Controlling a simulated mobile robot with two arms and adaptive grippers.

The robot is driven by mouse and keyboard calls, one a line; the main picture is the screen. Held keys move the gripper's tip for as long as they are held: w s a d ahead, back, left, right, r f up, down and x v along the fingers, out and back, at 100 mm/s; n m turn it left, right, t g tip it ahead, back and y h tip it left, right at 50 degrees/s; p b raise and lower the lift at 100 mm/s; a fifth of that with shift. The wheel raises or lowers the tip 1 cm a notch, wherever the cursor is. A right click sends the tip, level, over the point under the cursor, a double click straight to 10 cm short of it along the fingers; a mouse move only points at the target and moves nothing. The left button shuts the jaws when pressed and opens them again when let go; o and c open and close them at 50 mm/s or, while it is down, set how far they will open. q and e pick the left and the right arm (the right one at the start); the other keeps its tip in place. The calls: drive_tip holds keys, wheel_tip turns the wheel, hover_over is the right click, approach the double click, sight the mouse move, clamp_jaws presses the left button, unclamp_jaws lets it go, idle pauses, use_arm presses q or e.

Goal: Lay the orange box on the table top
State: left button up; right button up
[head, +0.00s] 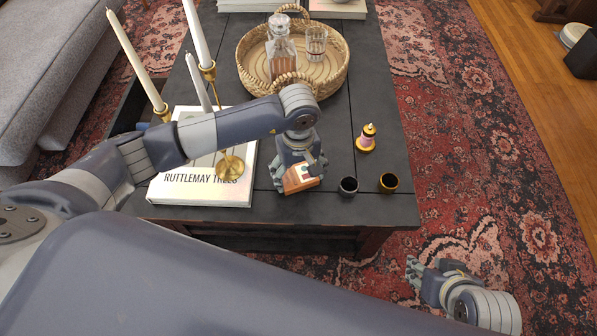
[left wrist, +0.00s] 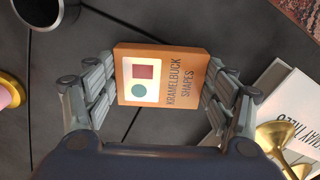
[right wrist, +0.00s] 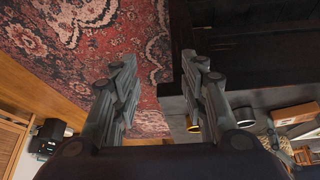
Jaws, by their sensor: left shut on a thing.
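The orange box (head: 301,180), printed "KRAMELBUCK SHAPES" with a red square and a green circle on a pale panel, shows its printed face in the left wrist view (left wrist: 178,92). My left gripper (head: 299,168) is shut on the box, with one set of fingers on each side of it. The box is over the front part of the dark table top (head: 375,205). I cannot tell whether its underside touches the table. My right gripper (head: 421,277) is open and empty, off the table's front right, above the rug; its parted fingers show in the right wrist view (right wrist: 158,75).
A black cup (head: 348,187) and a gold-rimmed cup (head: 389,183) stand right of the box. A pink and gold bottle (head: 366,137) is behind them. A white book (head: 175,188) and brass candlesticks (head: 230,168) are at left. A wicker tray (head: 243,80) with a decanter stands behind.

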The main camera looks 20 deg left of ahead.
use_arm(q)
drive_tip(key=o, duration=1.1)
use_arm(e)
drive_tip(key=shift+w+a+r, duration=0.1)
drive_tip(key=shift+w+r, duration=0.1)
drive_tip(key=shift+w, duration=0.25)
